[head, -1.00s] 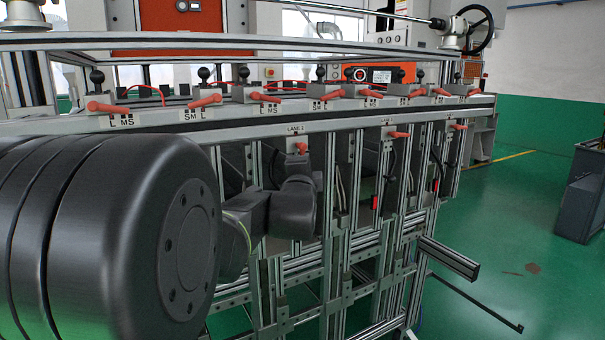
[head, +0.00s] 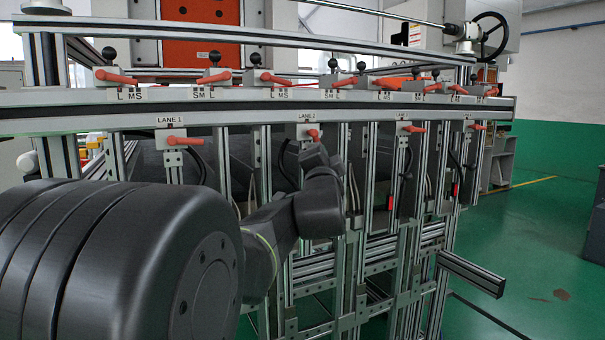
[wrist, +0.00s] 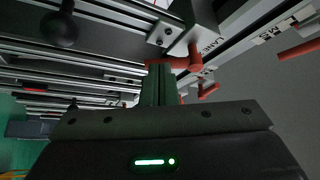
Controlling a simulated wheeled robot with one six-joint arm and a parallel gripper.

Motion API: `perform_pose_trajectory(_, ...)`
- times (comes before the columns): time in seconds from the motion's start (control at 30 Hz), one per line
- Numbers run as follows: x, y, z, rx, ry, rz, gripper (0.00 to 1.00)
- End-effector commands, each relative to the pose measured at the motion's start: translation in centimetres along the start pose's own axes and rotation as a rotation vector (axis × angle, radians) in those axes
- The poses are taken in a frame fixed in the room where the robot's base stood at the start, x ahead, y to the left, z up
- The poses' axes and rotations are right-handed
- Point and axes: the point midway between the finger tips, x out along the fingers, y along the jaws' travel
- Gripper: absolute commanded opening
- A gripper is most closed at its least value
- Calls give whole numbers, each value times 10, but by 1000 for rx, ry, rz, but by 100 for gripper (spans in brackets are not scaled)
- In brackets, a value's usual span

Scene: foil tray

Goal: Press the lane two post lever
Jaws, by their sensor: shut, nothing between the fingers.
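The lane two post lever (head: 311,136) is a small orange-red lever on a post under the "LANE 2" label (head: 307,117). It also shows in the wrist view (wrist: 189,61), beside its grey block and label. My gripper (head: 313,155) is just below the lever in the head view, partly hidden by my dark wrist. In the wrist view my gripper's fingers (wrist: 158,72) are shut and empty, with their tips close to the lever's end. I cannot tell whether they touch it.
A lane one lever (head: 184,140) is to the left and a lane three lever (head: 413,129) to the right, on similar posts. A rail above carries several larger orange levers (head: 115,77) and black knobs. Aluminium uprights stand close around my arm. Green floor is open at right.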

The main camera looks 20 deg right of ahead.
Motion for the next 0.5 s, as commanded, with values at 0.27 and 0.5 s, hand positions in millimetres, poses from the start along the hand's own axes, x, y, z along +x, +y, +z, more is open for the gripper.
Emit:
perform_pose_trajectory(0.27, 4, 8, -7, -213, 2, -140, 0)
perform_pose_trajectory(0.5, 11, 8, -16, -402, 1, -267, 0)
